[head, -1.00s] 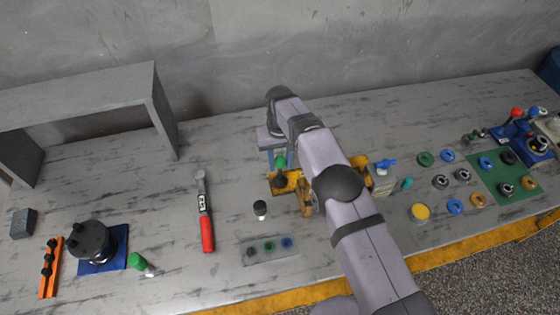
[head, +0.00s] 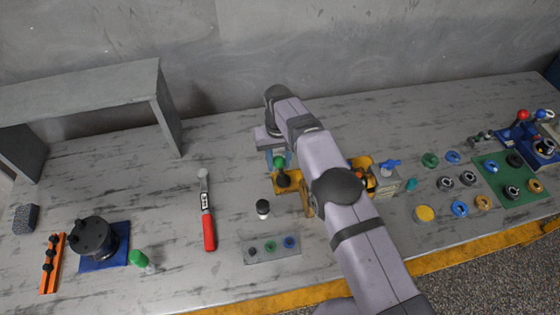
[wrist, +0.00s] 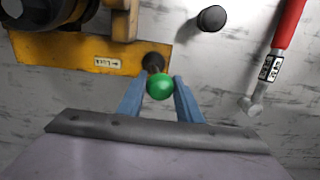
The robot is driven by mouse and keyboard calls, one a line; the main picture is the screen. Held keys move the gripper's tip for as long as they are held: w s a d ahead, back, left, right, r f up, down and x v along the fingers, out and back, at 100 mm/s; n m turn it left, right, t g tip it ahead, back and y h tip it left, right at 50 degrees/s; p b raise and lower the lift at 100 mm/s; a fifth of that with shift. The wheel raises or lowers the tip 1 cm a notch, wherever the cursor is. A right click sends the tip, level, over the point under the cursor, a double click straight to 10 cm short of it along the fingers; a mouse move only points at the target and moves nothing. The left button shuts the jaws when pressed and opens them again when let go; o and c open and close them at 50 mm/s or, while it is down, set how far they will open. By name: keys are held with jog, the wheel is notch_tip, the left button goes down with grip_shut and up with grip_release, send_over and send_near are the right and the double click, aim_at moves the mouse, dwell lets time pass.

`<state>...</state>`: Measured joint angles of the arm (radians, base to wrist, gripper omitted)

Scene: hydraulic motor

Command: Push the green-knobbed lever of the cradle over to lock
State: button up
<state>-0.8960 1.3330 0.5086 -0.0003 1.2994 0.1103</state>
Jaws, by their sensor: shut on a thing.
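The yellow cradle (head: 290,187) sits mid-table, partly hidden behind my arm. Its lever has a green knob (head: 279,162) at its left end. My gripper (head: 277,159) is shut on the green knob. In the wrist view the green knob (wrist: 160,87) lies between the blue fingertips of my gripper (wrist: 161,80). The lever's dark base (wrist: 154,62) is on the cradle plate (wrist: 60,57), just beyond the knob. A label with an arrow (wrist: 107,62), apparently reading LOCK, is left of the base.

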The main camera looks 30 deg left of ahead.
jog(key=shift+s+a+f, duration=0.1)
jog(key=shift+s+a, duration=0.05)
jog(key=shift+s, duration=0.05)
jog(key=shift+s+a+f+b, duration=0.15)
jog(key=shift+s+a+b, duration=0.25)
jog(key=shift+s+a, duration=0.1)
jog(key=shift+a, duration=0.05)
dwell(0.6)
jog(key=shift+o, duration=0.3)
jog(key=shift+s+a+f+b, duration=0.25)
jog(key=shift+s+a+b, duration=0.1)
jog(key=shift+s+b, duration=0.1)
jog(key=shift+s+f, duration=0.1)
